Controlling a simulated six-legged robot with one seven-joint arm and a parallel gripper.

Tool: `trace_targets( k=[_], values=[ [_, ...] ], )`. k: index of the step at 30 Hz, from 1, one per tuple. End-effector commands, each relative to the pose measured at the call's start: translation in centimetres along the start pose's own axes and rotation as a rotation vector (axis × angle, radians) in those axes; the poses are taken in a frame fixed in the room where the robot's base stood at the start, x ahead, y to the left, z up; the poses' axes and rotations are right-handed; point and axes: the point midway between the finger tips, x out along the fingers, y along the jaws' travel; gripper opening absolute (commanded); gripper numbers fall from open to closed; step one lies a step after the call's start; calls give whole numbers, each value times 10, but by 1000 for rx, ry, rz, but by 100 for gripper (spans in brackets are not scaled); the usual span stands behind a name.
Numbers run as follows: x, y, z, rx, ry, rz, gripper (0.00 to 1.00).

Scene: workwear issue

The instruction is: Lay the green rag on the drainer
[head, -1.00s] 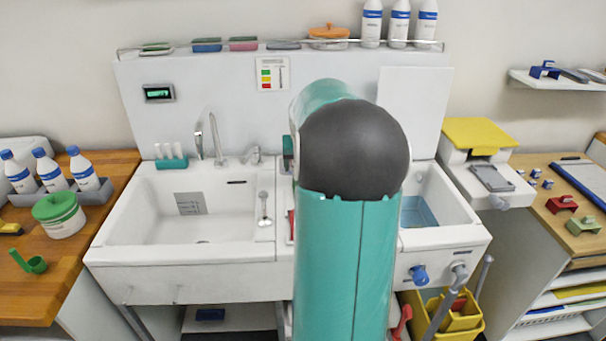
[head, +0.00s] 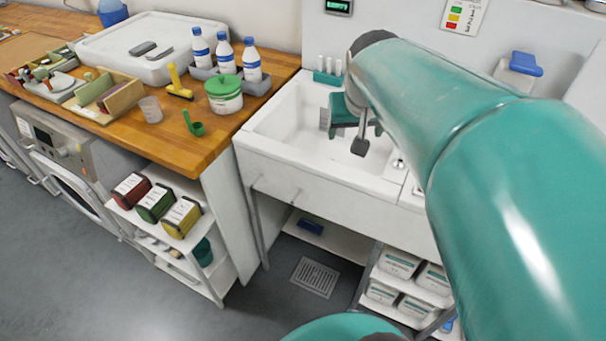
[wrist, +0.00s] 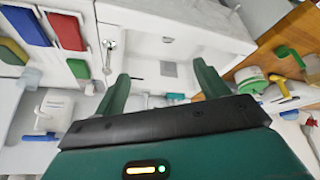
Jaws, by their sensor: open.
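My gripper (head: 347,130) hangs over the left sink basin (head: 290,125). In the wrist view its two green fingers (wrist: 160,73) stand wide apart with nothing between them. My arm hides that area in the head view. A white tray (head: 100,48) stands on the wooden counter; I cannot tell whether it is the drainer.
The wooden counter (head: 205,150) holds bottles (head: 222,55), a green-lidded tub (head: 223,95), a green scoop (head: 194,124), a yellow tool (head: 177,84) and a beaker (head: 151,109). A tap stands by the basin. The floor in front (head: 100,270) is clear.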

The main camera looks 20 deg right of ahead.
Motion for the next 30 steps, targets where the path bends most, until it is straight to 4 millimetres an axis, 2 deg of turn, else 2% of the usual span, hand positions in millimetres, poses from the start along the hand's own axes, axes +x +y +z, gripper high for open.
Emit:
trace_targets(
  k=[1, 3, 6, 9, 12, 16, 30],
  values=[
    [-12, -21, 19, -48, 14, -28, 74],
    [-23, -44, 46, -107, 26, -65, 74],
    [-34, -68, 84, -183, 40, -120, 74],
    [-40, -83, 115, -242, 47, -166, 74],
    [-42, -90, 132, -276, 51, -194, 74],
    [-42, -92, 139, -288, 51, -204, 74],
    [-42, -92, 138, -286, 51, -203, 74]
  ],
)
